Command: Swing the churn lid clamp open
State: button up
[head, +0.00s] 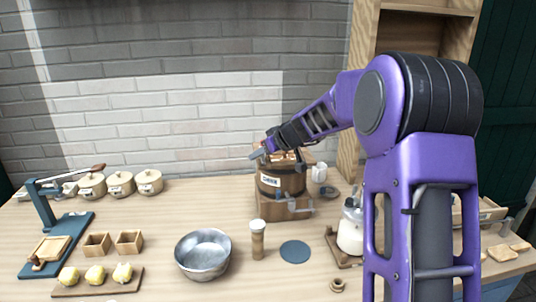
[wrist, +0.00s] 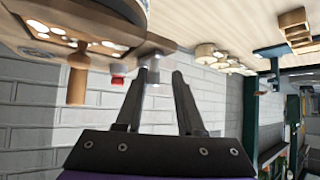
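The wooden churn (head: 284,183) stands on the table near the brick wall, with a pale label on its front. My gripper (head: 258,153) is above its left side at lid height. In the wrist view, which is upside down, part of the churn and its lid (wrist: 60,32) fills the upper left. My gripper (wrist: 158,73) shows two separated fingers with nothing clearly held. A small grey metal piece (wrist: 150,60), possibly the lid clamp, is close to the left fingertip; I cannot tell whether they touch. A small red part (wrist: 118,80) and a wooden handle (wrist: 77,84) are beside it.
A metal bowl (head: 203,254), a wooden cylinder (head: 257,240) and a blue-grey disc (head: 295,251) lie in front of the churn. A white cup (head: 319,173) stands right of it. Lidded pots (head: 120,184) stand at the left.

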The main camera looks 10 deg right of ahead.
jog(key=shift+r+p, duration=0.4)
jog(key=shift+r, duration=3.1)
